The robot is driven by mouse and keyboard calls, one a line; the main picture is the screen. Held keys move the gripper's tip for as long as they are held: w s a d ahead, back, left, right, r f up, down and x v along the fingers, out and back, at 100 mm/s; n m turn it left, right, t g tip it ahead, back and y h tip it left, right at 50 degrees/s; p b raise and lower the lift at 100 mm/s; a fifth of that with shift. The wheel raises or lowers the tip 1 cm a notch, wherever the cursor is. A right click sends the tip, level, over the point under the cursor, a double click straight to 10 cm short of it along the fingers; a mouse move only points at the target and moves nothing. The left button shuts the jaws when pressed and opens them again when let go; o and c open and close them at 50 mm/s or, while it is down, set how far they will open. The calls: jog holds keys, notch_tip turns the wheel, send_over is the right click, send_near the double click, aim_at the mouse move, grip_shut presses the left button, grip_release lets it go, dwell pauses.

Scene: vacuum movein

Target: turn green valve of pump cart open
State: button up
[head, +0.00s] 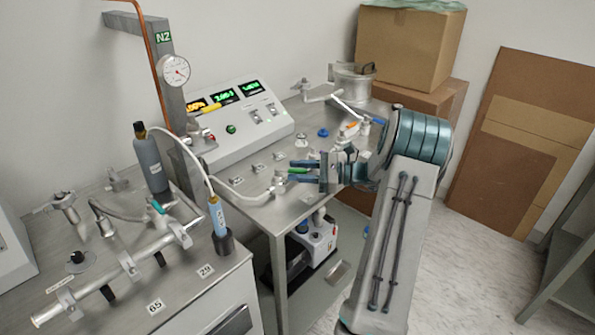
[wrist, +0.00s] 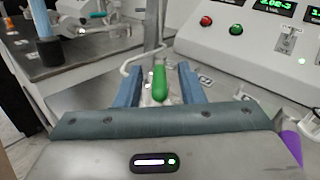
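The green valve handle (head: 298,171) is on a small metal valve with a white hose at the near side of the steel pump cart (head: 262,212). In the wrist view the green handle (wrist: 160,84) stands out toward me, in the middle. My gripper (head: 302,172) reaches in from the right with its two blue fingers on either side of the handle. In the wrist view my gripper (wrist: 157,76) is open, with a gap between the handle and each finger. The valve body is partly hidden behind the handle.
A control box (head: 235,118) with lit green and orange displays stands behind the valve. A left bench (head: 190,290) holds a metal manifold (head: 125,265) and a blue-labelled cylinder (head: 217,215). A blue knob (head: 323,132) and a metal chamber (head: 353,82) are farther back. Cardboard boxes (head: 405,45) stand behind.

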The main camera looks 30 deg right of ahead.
jog(key=b+v, duration=0.1)
jog(key=v, duration=1.2)
